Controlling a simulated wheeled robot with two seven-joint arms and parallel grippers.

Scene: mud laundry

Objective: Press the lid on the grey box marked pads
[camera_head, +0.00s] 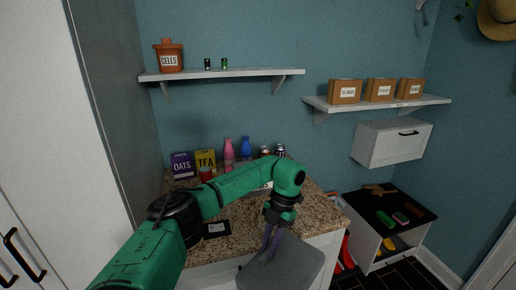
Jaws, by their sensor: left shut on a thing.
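My left gripper (270,243) reaches down in front of the counter. It is shut on a flat grey slab with rounded corners, which looks like the lid (290,266). The lid is near the bottom of the view, by the counter's front edge, and its lower side is hidden. A dark item with a white label (216,229) sits on the counter to the left of the gripper; its wording is too small to read. I cannot make out a grey box marked pads. My right gripper is not in view.
The granite counter (240,220) holds an oats box (182,166), a yellow box (205,162), a pink bottle (229,153) and a blue bottle (246,148) at the back. A low cabinet (365,243) with small items stands at right. Shelves hang above.

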